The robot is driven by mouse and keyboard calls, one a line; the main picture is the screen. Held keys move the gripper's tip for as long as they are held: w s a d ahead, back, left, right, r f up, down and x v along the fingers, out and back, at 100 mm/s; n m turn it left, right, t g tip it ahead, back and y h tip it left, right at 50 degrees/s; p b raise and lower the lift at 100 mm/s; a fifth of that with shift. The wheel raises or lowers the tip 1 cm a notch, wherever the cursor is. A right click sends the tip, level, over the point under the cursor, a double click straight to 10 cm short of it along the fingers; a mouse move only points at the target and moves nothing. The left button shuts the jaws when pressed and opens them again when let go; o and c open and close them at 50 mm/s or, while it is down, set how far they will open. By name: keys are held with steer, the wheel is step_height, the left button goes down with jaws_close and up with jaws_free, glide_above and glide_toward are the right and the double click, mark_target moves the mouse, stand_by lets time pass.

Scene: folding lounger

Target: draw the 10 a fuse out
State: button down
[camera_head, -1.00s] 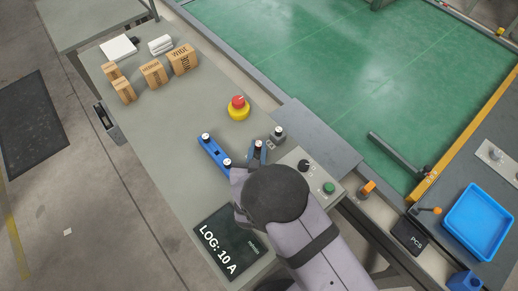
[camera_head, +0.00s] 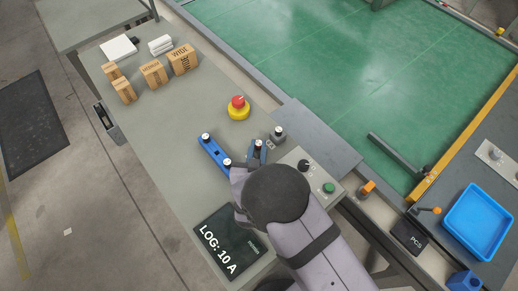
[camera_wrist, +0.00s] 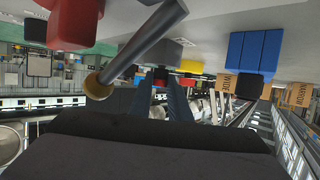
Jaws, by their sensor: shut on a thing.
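My gripper (camera_head: 257,153) is low over the bench, between a blue holder and a small grey block. Its dark fingers are shut on a small white-topped fuse (camera_head: 257,143); its rating cannot be read. In the wrist view, the fingers (camera_wrist: 160,98) are close together and the piece between them is mostly hidden. The blue holder (camera_head: 216,150) on the left carries white-topped dark pieces at its ends. The grey block (camera_head: 275,142) on the right carries another white-topped piece. Whether the held fuse is still seated cannot be told. A display (camera_head: 226,240) reads "LOG: 10 A".
A red and yellow stop button (camera_head: 238,108) stands beyond the gripper. A panel with a black knob (camera_head: 304,166) and green button (camera_head: 328,188) is close on the right. A blue tray (camera_head: 478,222) is far right.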

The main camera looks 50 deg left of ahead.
steer(key=shift+r, duration=0.25)
steer(key=shift+r+p, duration=2.15)
steer(key=shift+r, duration=0.55)
